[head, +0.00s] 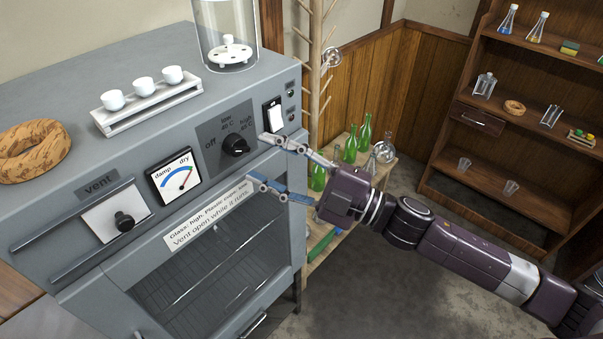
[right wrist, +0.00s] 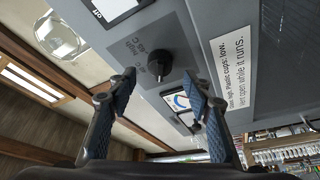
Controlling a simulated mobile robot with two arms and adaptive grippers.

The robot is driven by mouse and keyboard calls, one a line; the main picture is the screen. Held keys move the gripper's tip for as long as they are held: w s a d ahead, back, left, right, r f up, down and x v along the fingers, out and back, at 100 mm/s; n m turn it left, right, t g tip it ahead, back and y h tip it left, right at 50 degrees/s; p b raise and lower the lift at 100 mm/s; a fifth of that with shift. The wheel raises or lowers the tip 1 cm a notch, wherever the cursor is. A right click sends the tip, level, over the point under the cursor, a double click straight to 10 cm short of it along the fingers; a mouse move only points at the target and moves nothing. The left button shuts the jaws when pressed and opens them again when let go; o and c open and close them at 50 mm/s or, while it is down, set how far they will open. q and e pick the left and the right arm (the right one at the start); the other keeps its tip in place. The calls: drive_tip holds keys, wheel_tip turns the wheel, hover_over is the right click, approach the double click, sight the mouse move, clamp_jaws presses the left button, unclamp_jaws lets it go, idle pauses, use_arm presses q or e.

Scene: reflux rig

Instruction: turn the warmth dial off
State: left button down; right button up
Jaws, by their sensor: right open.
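The warmth dial (head: 235,145) is a round black knob on a dark grey plate on the cabinet's sloping front panel, marked off, low and high. I cannot tell surely which mark it points to. My right gripper (head: 259,159) is open and empty, its two fingers spread to the right of the dial and apart from it. In the right wrist view the dial (right wrist: 158,65) appears between and beyond the open fingertips (right wrist: 160,80). My left gripper is not in view.
A white rocker switch (head: 274,113) is right of the dial, close to the upper finger. A damp/dry gauge (head: 174,180) and vent slider knob (head: 124,221) are left. Cups on a rack (head: 148,103), a glass cylinder (head: 227,35) and a cork ring (head: 32,150) stand on top.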

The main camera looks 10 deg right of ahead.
drive_tip(key=v, duration=0.7)
drive_tip(key=shift+s+d, duration=0.2)
drive_tip(key=shift+f, duration=0.15)
